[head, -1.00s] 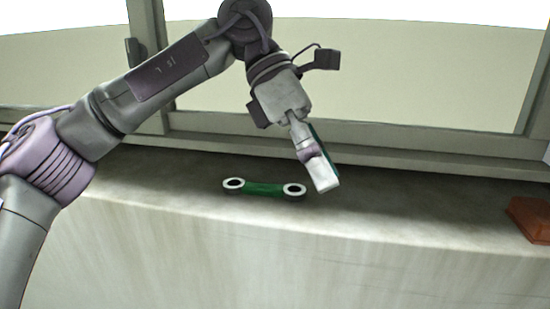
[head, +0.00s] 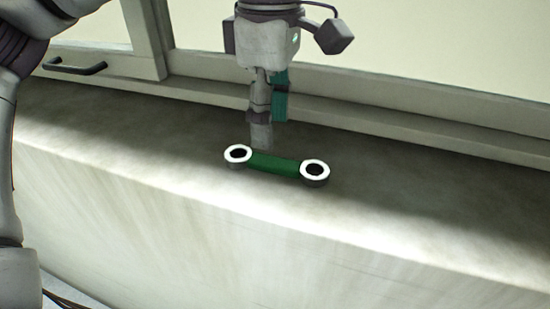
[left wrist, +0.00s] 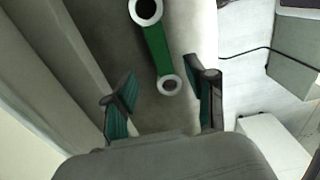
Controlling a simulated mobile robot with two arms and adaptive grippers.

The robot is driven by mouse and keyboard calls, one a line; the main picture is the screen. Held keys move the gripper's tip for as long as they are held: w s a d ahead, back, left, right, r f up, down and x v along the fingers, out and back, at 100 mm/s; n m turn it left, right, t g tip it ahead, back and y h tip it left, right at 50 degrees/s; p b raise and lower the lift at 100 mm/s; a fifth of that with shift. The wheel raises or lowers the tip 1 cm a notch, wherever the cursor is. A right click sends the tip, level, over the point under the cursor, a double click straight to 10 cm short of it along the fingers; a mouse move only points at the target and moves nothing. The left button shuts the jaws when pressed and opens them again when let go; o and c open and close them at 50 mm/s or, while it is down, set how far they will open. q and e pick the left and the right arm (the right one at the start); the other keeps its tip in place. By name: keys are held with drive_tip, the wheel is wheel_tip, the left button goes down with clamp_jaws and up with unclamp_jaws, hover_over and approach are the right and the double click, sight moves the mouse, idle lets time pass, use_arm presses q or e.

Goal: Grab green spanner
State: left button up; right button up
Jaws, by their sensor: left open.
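The green spanner (head: 274,165) has a green shank and a pale ring at each end. It lies flat on the pale stone sill in the head view. My left gripper (head: 261,138) points down just behind it, its tips near the shank; touching or apart cannot be told. In the left wrist view my gripper (left wrist: 165,97) has its two green-padded fingers spread with nothing held. The spanner (left wrist: 157,50) shows there too, its nearer ring lying in the gap between the fingers and the other ring at the top edge. My right gripper is not seen.
The sill (head: 420,200) is bare on both sides of the spanner and drops off at its front edge. A window frame (head: 370,105) runs along the back, with a dark handle (head: 76,68) at left. In the wrist view, pale box-like shapes and a black cable lie at right.

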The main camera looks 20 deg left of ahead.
sight(272, 160)
use_arm(q)
drive_tip(key=shift+f, duration=0.25)
drive_tip(key=shift+f+p, duration=0.3)
drive_tip(key=shift+p, duration=0.05)
wheel_tip(272, 160, down, 4)
drive_tip(key=shift+s+d+r+p, duration=0.1)
drive_tip(key=shift+r+p, duration=0.1)
drive_tip(key=shift+p, duration=0.6)
drive_tip(key=shift+f, duration=0.45)
clamp_jaws()
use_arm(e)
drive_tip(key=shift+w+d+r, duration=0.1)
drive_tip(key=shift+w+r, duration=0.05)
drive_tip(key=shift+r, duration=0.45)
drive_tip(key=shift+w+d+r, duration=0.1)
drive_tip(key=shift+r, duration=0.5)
